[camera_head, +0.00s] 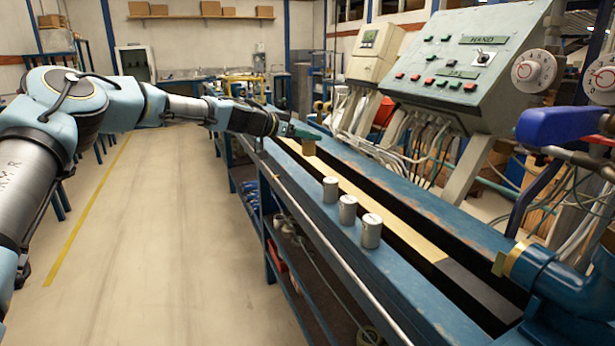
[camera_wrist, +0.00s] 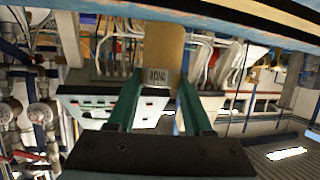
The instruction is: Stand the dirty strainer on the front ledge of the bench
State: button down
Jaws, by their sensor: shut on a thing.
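My gripper (camera_head: 298,132) is at the far end of the bench, shut on the dirty strainer (camera_head: 308,147), a small brownish cylinder. The strainer hangs below the fingertips, near the bench's blue front ledge (camera_head: 400,285); I cannot tell whether it touches. In the wrist view, the green fingers (camera_wrist: 162,85) close on both sides of the tan strainer (camera_wrist: 165,45), which has a pale printed label on its near end. Three silver cylinders (camera_head: 330,190), (camera_head: 347,209) and (camera_head: 371,231) stand upright in a row on the ledge, nearer the head camera.
A long trough with a yellowish strip (camera_head: 400,225) runs behind the ledge. A control panel (camera_head: 470,70) with buttons and hanging cables stands behind the bench. A blue-handled valve (camera_head: 565,125) is at right. The floor (camera_head: 150,240) on the left is clear.

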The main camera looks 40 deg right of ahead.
notch_tip(320, 180, down, 9)
jog(key=shift+r+p, duration=0.1)
jog(key=shift+p, duration=1.15)
jog(key=shift+c, duration=1.5)
grip_release()
jog(key=shift+a, duration=0.1)
jog(key=b+v, duration=0.4)
jog(key=v, duration=0.8)
